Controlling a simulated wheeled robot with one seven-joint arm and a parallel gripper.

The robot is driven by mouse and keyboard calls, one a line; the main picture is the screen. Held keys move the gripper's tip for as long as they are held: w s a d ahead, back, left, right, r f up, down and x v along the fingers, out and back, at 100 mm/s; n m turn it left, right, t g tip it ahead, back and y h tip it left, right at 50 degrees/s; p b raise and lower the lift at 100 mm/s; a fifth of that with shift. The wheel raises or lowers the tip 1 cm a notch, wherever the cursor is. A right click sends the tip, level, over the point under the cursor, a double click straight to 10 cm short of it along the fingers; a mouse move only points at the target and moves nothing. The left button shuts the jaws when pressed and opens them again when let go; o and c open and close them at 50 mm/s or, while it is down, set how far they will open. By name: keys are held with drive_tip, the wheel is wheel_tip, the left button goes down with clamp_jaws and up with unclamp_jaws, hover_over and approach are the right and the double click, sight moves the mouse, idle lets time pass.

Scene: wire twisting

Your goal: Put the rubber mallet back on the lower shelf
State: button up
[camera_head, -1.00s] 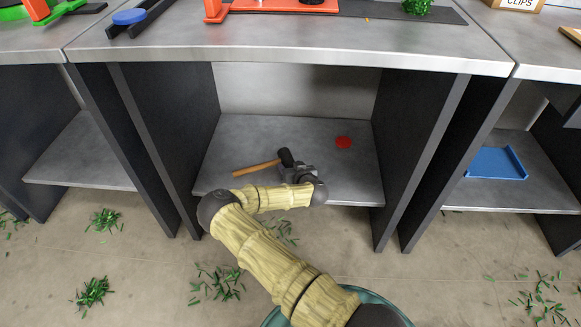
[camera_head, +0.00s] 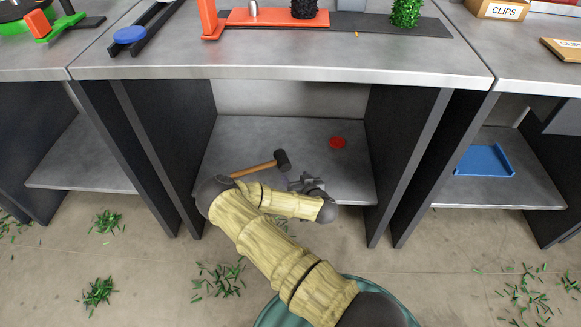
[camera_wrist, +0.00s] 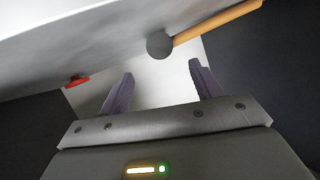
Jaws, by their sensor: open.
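The rubber mallet, with a black head and a wooden handle (camera_head: 254,169), lies on the lower shelf (camera_head: 245,132) of the middle bench, its handle pointing left. My gripper (camera_head: 312,180) is over the front part of the same shelf, just right of and nearer than the mallet head, apart from it. In the wrist view the mallet handle (camera_wrist: 218,27) and round head lie beyond the open fingers (camera_wrist: 158,84), with nothing between them. The head-view picture of the fingertips is small and partly merged with the wrist.
A red disc (camera_head: 338,142) lies on the shelf right of the mallet; it also shows in the wrist view (camera_wrist: 77,81). Dark side panels bound the shelf, and the bench top (camera_head: 290,63) overhangs it. A blue tray (camera_head: 485,161) sits on the right-hand shelf. Green clippings litter the floor.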

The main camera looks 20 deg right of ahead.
drive_tip(key=shift+p+v, duration=0.3)
drive_tip(key=shift+v, duration=1.05)
drive_tip(key=shift+d, duration=0.1)
drive_tip(key=shift+w+d+r, duration=0.15)
drive_tip(key=s+d+r+m+g+h, duration=0.3)
drive_tip(key=r+m+g+h, duration=0.1)
drive_tip(key=r+m+h, duration=0.15)
drive_tip(key=s+a+r+n+g+y, duration=0.2)
drive_tip(key=s+a+r+n+g, duration=0.1)
drive_tip(key=s+r, duration=0.6)
drive_tip(key=s+a+r+n+g+y, duration=0.1)
drive_tip(key=s+a+r+n+g, duration=0.2)
drive_tip(key=s+r, duration=0.7)
drive_tip(key=shift+a+g+y, duration=0.35)
drive_tip(key=shift+a+g, duration=0.05)
drive_tip(key=shift+a, duration=0.7)
